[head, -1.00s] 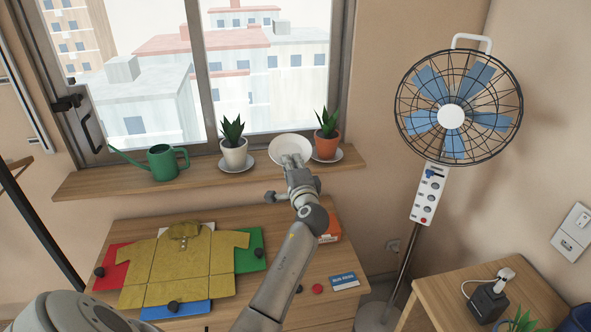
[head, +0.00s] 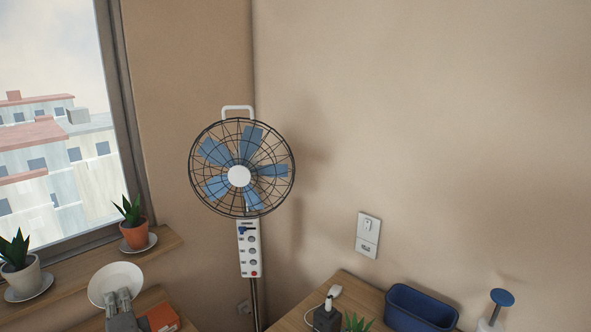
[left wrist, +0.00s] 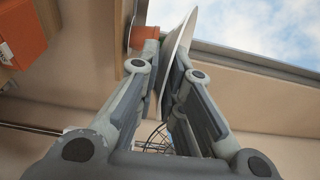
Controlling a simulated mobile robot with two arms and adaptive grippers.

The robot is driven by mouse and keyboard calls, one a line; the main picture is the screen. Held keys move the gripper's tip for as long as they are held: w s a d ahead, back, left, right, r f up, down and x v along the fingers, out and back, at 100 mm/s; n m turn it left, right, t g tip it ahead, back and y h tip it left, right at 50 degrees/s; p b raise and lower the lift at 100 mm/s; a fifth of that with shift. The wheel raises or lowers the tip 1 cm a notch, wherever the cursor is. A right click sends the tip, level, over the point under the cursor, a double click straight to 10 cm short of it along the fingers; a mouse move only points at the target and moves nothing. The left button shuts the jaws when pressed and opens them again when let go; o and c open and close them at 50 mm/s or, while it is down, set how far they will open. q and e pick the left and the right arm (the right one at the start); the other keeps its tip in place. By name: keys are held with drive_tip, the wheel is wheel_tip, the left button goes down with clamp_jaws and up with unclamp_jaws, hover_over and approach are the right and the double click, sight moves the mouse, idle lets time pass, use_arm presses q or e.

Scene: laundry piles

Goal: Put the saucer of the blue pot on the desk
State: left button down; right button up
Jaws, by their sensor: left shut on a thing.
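My left gripper (head: 117,297) is shut on the rim of a white saucer (head: 116,278), at the lower left of the head view. The saucer is tilted up, in front of the window sill. In the left wrist view the saucer (left wrist: 180,42) shows edge-on between the fingers (left wrist: 168,75). A corner of the wooden desk (head: 151,297) shows below it; most of the desk is out of view. A green plant (head: 356,323) stands on the right-hand table, its pot cut off by the frame. I see no blue pot clearly. My right gripper is out of view.
The sill (head: 75,275) holds an orange pot (head: 135,236) and a white pot (head: 22,279), each on a saucer. An orange box (head: 162,317) lies on the desk. A fan (head: 240,175) stands in the corner. The right-hand table (head: 345,284) bears a blue bin (head: 418,306).

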use_arm(q)
drive_tip(key=s+d+f+m+t+h+b, duration=0.1)
drive_tip(key=s+d+m+h, duration=0.2)
drive_tip(key=s+d, duration=0.7)
drive_tip(key=s+d+f+m+t+h+b, duration=0.2)
drive_tip(key=s+d+m+h, duration=0.2)
drive_tip(key=s+d+h, duration=0.3)
drive_tip(key=s+d, duration=0.4)
drive_tip(key=s, duration=0.1)
drive_tip(key=shift+s+d+f+h, duration=0.2)
drive_tip(key=shift+d+f+h, duration=0.05)
drive_tip(key=shift+f+h, duration=0.05)
drive_tip(key=shift+f, duration=0.1)
